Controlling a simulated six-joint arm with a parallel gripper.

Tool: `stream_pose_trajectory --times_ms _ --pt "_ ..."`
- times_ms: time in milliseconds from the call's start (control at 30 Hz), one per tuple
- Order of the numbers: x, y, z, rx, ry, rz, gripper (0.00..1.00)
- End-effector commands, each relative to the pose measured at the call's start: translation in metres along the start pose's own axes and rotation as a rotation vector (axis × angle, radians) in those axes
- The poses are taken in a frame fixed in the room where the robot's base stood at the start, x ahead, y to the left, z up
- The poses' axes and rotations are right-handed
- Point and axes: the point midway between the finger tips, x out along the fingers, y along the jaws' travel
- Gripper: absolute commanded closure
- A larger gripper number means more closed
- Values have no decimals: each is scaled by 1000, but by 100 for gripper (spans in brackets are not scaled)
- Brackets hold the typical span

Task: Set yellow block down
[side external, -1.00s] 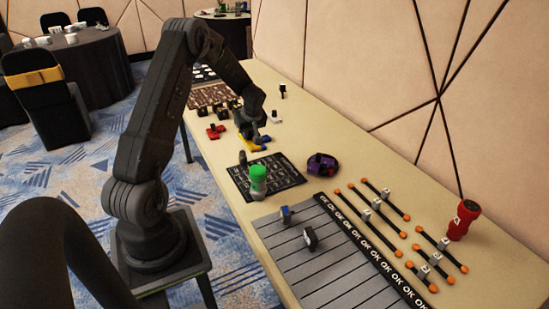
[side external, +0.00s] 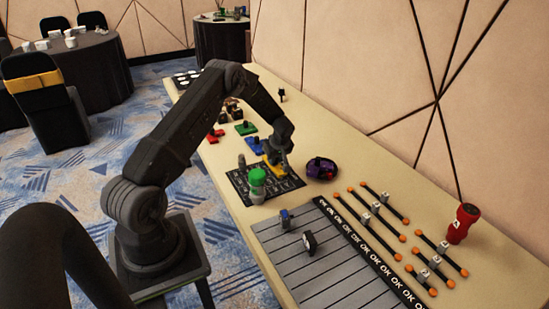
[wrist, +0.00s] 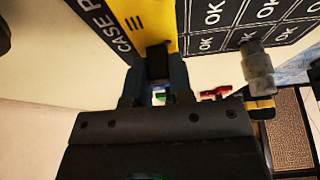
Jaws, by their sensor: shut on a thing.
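The yellow block (side external: 270,161) is in my gripper (side external: 279,155), low over the far edge of the black marked mat (side external: 240,184) in the side view. I cannot tell whether the block touches the mat or table. In the wrist view, the yellow block (wrist: 158,18) has dark markings and lettering beside it, and my gripper (wrist: 158,68) is shut on a dark upright part of it. The fingers hide part of the block in the side view.
A purple-and-black object (side external: 321,168) lies to the right. Blue (side external: 254,145), green (side external: 246,128) and red (side external: 212,136) blocks lie behind. A grey lined board (side external: 305,268) is nearer.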

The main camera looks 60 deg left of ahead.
Motion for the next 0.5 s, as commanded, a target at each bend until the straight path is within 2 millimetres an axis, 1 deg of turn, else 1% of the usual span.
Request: stream_pose_trajectory --times_ms 267,300,500 --pt "2 0 0 0 0 0 100" --pt "2 0 1 0 0 0 78" --pt "2 0 1 0 0 0 59"
